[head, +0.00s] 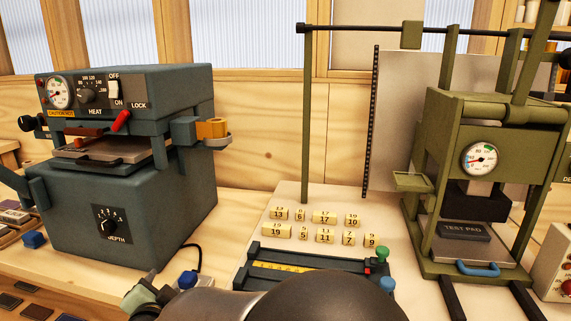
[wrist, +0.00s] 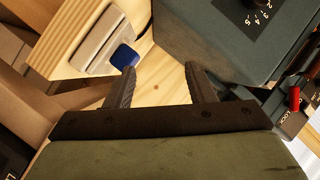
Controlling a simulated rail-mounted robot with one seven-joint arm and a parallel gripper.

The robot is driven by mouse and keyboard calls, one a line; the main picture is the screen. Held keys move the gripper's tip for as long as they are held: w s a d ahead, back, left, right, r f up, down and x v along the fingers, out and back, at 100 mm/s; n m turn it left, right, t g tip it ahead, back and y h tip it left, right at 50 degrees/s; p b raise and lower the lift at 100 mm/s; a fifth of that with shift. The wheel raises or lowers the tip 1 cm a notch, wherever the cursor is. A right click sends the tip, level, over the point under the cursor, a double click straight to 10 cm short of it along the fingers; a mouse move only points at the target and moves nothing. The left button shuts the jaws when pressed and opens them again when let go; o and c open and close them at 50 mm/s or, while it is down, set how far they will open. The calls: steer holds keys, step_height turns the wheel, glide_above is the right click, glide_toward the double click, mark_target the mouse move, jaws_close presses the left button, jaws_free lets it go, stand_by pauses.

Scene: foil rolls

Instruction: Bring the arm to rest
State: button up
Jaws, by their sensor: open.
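My gripper (wrist: 160,72) shows in the wrist view with its two dark fingers spread apart and nothing between them. Light wood bench lies beyond the fingertips. A blue button (wrist: 124,58) on a pale device appears just beyond the left fingertip; I cannot tell the gap. In the head view my dark rounded arm link fills the bottom middle, and the fingers cannot be made out clearly. A blue button (head: 187,280) shows there too, beside the arm at the bottom.
A blue-grey heat press (head: 130,190) stands at the left, its body close to my gripper in the wrist view (wrist: 215,35). A green press (head: 495,130) stands at the right. Several numbered yellow blocks (head: 325,217) lie on the pale board, behind a dark tray (head: 250,277).

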steer(key=w+d+r+n+g+p, duration=0.1)
steer(key=d+r+n+g+p, duration=0.15)
steer(key=d+r+p, duration=0.4)
steer(key=w+d+r+n+g+p, duration=0.1)
steer(key=w+d+r+n+g, duration=0.15)
steer(key=d, duration=0.75)
steer(key=s+d+r+g+h+p, duration=0.1)
steer(key=s+d+g+p, duration=0.3)
steer(key=s+d, duration=0.6)
steer(key=s+d+r+n+g+h+p, duration=0.1)
steer(key=s+d+r+g+h+p, duration=0.1)
steer(key=s+d, duration=0.8)
steer(key=d+g+h+p, duration=0.1)
steer(key=d+g+p, duration=0.1)
steer(key=d, duration=0.5)
steer(key=shift+d+r+n+g+h+p, duration=0.15)
steer(key=shift+d+n+g+h+p, duration=0.15)
steer(key=shift+p, duration=0.05)
steer(key=shift+a, duration=0.15)
